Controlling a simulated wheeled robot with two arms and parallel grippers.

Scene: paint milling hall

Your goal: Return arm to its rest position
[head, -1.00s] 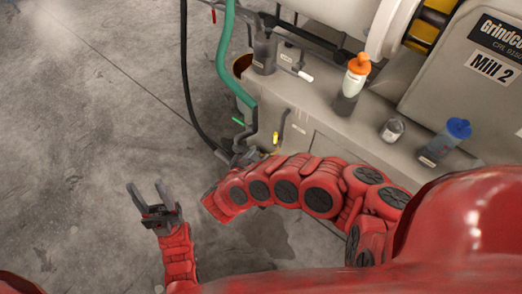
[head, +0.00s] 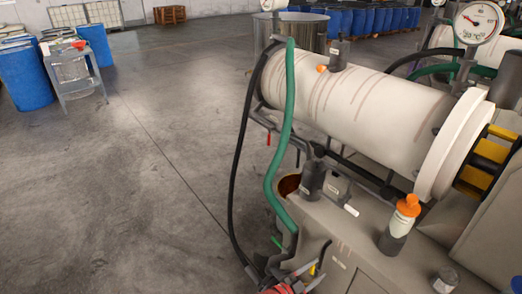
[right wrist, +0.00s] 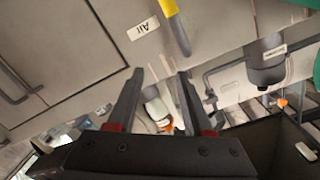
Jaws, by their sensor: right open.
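My right gripper shows best in the right wrist view (right wrist: 160,74). Its two dark fingers are apart with nothing held between them. The machine's grey side panel with an "Air" label (right wrist: 143,28) lies beyond the fingertips, and a yellow handle (right wrist: 175,25) is just above them. My left arm and gripper are outside both current views.
The mill's pale drum (head: 360,105) and grey base fill the right. A green hose (head: 289,120) and a black hose (head: 237,180) hang beside it. An orange-capped bottle (head: 398,228) stands on the base. Open concrete floor (head: 130,190) lies left, with blue drums (head: 25,78) behind.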

